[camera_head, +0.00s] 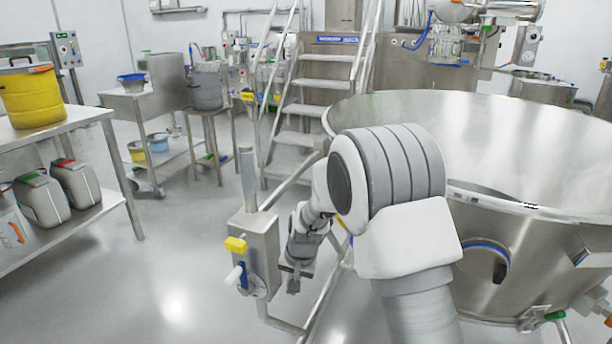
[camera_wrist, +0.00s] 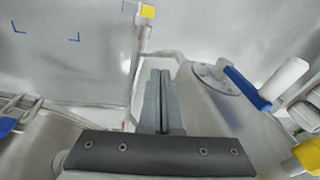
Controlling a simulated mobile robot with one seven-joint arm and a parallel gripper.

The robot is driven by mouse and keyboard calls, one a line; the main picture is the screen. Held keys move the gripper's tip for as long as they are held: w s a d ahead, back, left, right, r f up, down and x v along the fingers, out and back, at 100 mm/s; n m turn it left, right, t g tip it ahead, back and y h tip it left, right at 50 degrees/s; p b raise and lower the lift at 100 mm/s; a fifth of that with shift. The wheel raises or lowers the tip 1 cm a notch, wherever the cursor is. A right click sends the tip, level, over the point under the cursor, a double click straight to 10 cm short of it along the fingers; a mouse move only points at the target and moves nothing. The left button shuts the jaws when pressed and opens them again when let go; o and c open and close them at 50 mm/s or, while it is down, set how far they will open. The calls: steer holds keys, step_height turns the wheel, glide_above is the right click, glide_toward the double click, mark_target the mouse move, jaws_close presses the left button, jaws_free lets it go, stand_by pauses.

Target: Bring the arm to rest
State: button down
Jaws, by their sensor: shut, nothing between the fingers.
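My gripper (camera_head: 294,284) hangs low in the head view, just right of a steel box with a yellow knob and a blue-and-white handle. In the wrist view my gripper (camera_wrist: 163,75) has its two grey fingers together, with nothing between them. My arm is bent in front of the large steel bowl, and its grey and white links hide part of the bowl's left side.
The steel control box (camera_head: 258,250) stands close left of my gripper; its blue handle (camera_wrist: 245,87) shows at right in the wrist view. The big bowl (camera_head: 540,245) fills the right. Steps (camera_head: 318,85) stand behind. Open floor (camera_head: 170,270) lies left, before a table with a yellow tub (camera_head: 32,97).

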steer(key=s+d+r+n+t, duration=0.1)
steer(key=s+d+r, duration=0.4)
steer(key=r, duration=0.4)
steer(key=s+d+r, duration=0.4)
steer(key=s+r, duration=0.2)
steer(key=r, duration=0.4)
steer(key=s+d+r+n+t+h, duration=0.1)
steer(key=s+d+r, duration=0.25)
steer(key=s, duration=0.55)
steer(key=s+d+r+t+h, duration=0.1)
steer(key=s+d+r, duration=0.1)
steer(key=s+d, duration=0.5)
step_height(320, 180, up, 25)
steer(key=s+a+p, duration=0.2)
steer(key=p, duration=2.3)
steer(key=c, duration=1.6)
jaws_free()
